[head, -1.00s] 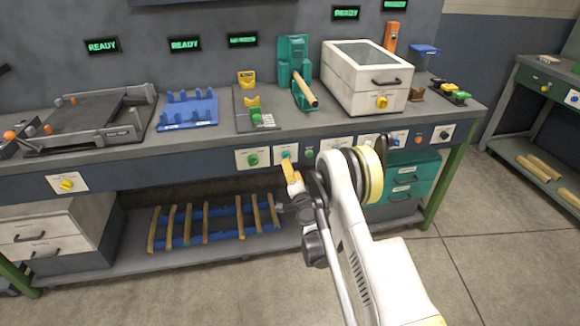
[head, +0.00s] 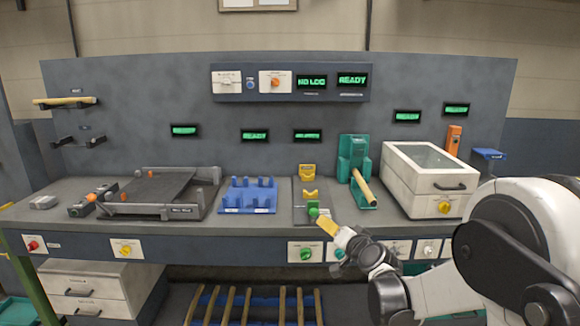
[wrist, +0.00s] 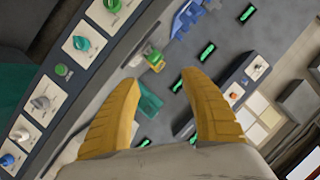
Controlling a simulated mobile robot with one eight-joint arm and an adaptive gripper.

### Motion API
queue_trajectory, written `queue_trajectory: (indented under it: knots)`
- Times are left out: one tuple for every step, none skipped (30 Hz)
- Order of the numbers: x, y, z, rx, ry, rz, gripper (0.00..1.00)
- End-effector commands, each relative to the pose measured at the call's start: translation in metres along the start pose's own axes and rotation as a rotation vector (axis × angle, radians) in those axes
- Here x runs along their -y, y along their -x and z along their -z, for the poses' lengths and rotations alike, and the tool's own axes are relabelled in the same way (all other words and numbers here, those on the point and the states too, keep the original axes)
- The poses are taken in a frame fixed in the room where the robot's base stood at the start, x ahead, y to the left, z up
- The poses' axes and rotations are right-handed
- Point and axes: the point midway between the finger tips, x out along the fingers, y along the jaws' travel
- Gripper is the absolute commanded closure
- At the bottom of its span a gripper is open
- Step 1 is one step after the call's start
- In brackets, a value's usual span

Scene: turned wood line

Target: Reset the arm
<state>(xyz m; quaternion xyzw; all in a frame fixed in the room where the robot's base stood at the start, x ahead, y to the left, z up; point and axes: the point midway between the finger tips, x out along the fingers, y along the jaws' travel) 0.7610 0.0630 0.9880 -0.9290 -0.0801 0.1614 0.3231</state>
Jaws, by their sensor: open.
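My gripper (head: 329,229) is in front of the workbench's front edge, below the green knob of the small grey fixture. In the wrist view its two yellow fingers (wrist: 153,100) stand wide apart with nothing between them. My white arm reaches in from the lower right in the head view. No held object shows.
The bench (head: 140,228) carries a grey slide fixture (head: 160,195), a blue rack (head: 248,197), a green fixture (head: 354,165) with a wooden rod (head: 364,188), and a white lidded box (head: 425,182). Knob panels line its front. Several wooden rods (head: 265,305) lie on the lower shelf.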

Motion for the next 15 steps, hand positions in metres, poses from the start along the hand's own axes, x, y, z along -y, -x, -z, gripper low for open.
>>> queue_trajectory:
  knots:
    - [0.012, 0.022, 0.003, 0.035, 0.034, -0.012, 0.47]
    - [0.018, 0.034, 0.003, 0.058, 0.056, -0.021, 0.47]
    - [0.025, 0.051, 0.002, 0.089, 0.087, -0.035, 0.47]
    - [0.029, 0.065, 0.001, 0.113, 0.109, -0.046, 0.47]
    - [0.033, 0.078, -0.001, 0.137, 0.131, -0.057, 0.47]
    - [0.036, 0.097, -0.003, 0.168, 0.16, -0.074, 0.47]
    - [0.038, 0.112, -0.006, 0.19, 0.181, -0.087, 0.47]
    - [0.039, 0.126, -0.009, 0.214, 0.202, -0.101, 0.47]
    - [0.04, 0.146, -0.014, 0.245, 0.23, -0.121, 0.47]
    - [0.04, 0.162, -0.018, 0.268, 0.251, -0.136, 0.47]
    - [0.039, 0.176, -0.022, 0.29, 0.271, -0.153, 0.47]
    - [0.037, 0.197, -0.028, 0.319, 0.296, -0.175, 0.47]
    - [0.034, 0.213, -0.034, 0.342, 0.315, -0.193, 0.47]
    - [0.031, 0.229, -0.039, 0.364, 0.335, -0.212, 0.47]
    - [0.027, 0.249, -0.047, 0.393, 0.359, -0.237, 0.47]
